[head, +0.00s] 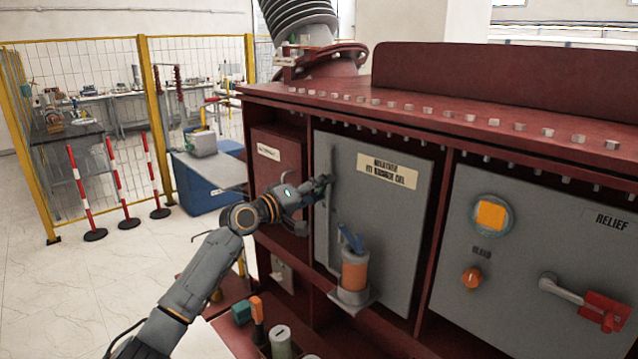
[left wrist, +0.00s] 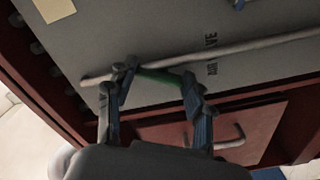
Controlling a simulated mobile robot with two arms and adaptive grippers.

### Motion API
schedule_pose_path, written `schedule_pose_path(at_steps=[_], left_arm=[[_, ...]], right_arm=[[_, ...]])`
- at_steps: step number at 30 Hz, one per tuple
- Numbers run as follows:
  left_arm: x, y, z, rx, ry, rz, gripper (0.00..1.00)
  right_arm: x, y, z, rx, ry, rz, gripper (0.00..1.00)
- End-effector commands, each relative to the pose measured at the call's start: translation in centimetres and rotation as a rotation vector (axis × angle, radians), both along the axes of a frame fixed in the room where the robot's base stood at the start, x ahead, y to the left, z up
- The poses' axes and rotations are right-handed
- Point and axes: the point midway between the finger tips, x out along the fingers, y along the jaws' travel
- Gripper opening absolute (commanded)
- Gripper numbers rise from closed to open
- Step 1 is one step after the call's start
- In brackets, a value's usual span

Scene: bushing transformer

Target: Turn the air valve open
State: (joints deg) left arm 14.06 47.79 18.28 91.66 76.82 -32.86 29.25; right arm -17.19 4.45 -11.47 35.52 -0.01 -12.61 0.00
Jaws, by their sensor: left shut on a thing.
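The air valve shows in the left wrist view as a green handle (left wrist: 160,77) beside a thin grey pipe (left wrist: 230,50). The panel behind reads "AIR VALVE", with a letter or so covered by the pipe. My left gripper (left wrist: 160,86) has one finger at each end of the green handle and is shut on it. In the head view my left gripper (head: 322,187) is at the grey cabinet door (head: 385,215), over the upright grey pipe (head: 332,230); the green handle is hidden there. My right gripper is not in view.
An orange cylinder (head: 355,272) with a blue lever (head: 350,238) juts from the door, right of my gripper. A relief panel (head: 535,255) with a red-handled lever (head: 602,312) is further right. Containers (head: 279,342) stand at the bottom. Striped posts (head: 122,187) stand on the left floor.

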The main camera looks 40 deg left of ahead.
Motion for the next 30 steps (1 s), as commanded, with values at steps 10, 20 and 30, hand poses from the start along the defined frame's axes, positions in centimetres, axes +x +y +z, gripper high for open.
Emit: schedule_pose_path(at_steps=[10,20,30], left_arm=[[0.0,0.1,0.4,-0.311,0.024,0.002,0.21],[0.0,0.1,0.3,-0.5,0.041,0.002,0.21],[0.0,0.1,0.1,-0.569,0.045,0.003,0.21]], right_arm=[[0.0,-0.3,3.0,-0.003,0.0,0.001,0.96],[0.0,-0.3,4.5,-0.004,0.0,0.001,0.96],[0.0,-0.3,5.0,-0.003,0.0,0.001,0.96]])
